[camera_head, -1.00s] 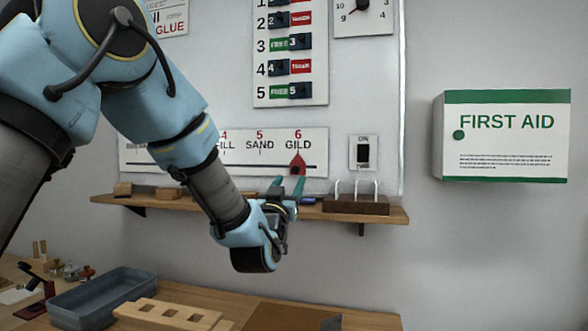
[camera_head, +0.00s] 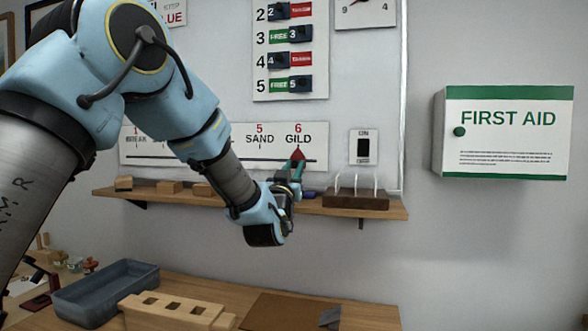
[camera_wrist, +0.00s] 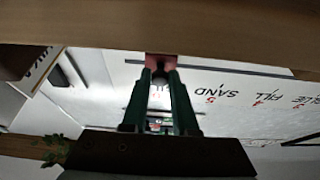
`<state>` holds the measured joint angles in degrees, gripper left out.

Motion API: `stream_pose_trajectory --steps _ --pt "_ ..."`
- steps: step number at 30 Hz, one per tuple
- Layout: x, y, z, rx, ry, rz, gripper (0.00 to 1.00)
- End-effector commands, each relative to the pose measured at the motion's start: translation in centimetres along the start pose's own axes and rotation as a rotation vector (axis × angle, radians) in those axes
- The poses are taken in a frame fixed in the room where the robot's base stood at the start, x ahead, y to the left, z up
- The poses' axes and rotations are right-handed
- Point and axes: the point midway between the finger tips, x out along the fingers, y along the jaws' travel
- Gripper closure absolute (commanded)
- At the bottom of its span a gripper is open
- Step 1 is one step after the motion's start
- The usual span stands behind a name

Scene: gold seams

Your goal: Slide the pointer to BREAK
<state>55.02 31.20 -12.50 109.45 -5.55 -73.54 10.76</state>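The red pointer (camera_head: 298,154) is under 6 GILD at the right of the white scale board (camera_head: 308,166). My arm hides the board's middle labels.
A wooden shelf (camera_head: 385,208) runs below the board, with small wood blocks (camera_head: 168,187) and a dark rack with white uprights (camera_head: 355,199). A switch plate (camera_head: 363,147) is to the right. Below are a grey tray (camera_head: 100,295) and a holed wooden block (camera_head: 170,309).

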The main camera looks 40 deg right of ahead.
Motion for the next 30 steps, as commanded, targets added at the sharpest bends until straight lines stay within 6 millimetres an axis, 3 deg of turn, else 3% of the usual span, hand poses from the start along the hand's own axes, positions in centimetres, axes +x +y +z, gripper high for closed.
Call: stream_pose_trajectory --steps 1,6,30 --pt "0.0 0.0 -0.01 0.0 0.0 0.0 0.81" --pt "-0.01 0.0 -0.01 0.0 0.0 0.0 1.0" --pt "-0.01 0.0 -0.01 0.0 0.0 0.0 1.0"
